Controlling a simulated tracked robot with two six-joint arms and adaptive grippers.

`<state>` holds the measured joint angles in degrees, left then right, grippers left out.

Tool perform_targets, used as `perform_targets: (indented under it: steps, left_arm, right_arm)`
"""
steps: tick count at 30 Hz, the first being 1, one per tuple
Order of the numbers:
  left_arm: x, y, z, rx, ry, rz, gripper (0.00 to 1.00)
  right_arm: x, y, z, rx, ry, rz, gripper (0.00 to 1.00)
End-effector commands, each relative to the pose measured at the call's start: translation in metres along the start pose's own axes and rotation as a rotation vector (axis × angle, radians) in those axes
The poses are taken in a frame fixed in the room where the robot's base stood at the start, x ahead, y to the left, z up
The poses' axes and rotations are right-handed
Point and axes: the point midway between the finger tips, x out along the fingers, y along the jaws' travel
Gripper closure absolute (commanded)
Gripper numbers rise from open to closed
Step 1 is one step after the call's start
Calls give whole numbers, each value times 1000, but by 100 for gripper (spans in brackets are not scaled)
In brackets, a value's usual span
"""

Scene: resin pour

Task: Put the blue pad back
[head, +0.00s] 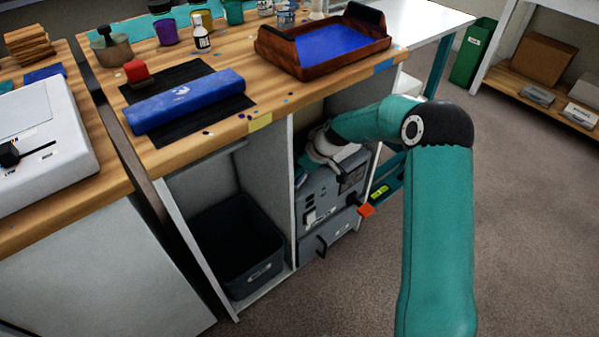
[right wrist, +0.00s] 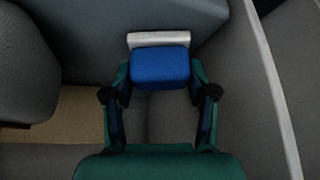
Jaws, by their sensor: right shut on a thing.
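The blue pad (right wrist: 160,70) is a small rounded blue block with a pale grey strip (right wrist: 158,39) along its far side. In the right wrist view it sits between the two fingers of my right gripper (right wrist: 160,82), which is shut on it. In the head view my right arm reaches into the open cabinet under the wooden bench. Its wrist (head: 334,150) is above a grey machine (head: 322,200) there. My left gripper is not in view.
The bench top (head: 290,100) carries a brown tray with a blue inside (head: 262,48), a blue roll (head: 185,100) on a black mat (head: 160,76), and bottles. A dark bin (head: 233,250) fills the left cabinet bay. A cabinet divider (head: 270,180) stands left of my wrist. The floor at right is clear.

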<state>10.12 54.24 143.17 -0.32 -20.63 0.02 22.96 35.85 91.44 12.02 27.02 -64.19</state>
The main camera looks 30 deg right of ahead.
Motion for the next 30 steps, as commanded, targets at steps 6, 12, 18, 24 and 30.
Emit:
perform_targets:
  steps: [6,12,18,24,30]
  left_arm:
    - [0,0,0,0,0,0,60]
    - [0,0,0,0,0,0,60]
    - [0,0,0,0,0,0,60]
    - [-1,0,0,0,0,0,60]
    - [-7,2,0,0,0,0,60]
  right_arm:
    - [1,0,1,0,1,2,75]
    - [1,0,1,0,0,1,18]
    - [1,0,1,0,1,1,18]
    - [-7,1,0,0,2,3,18]
    - [-38,2,0,1,3,5,18]
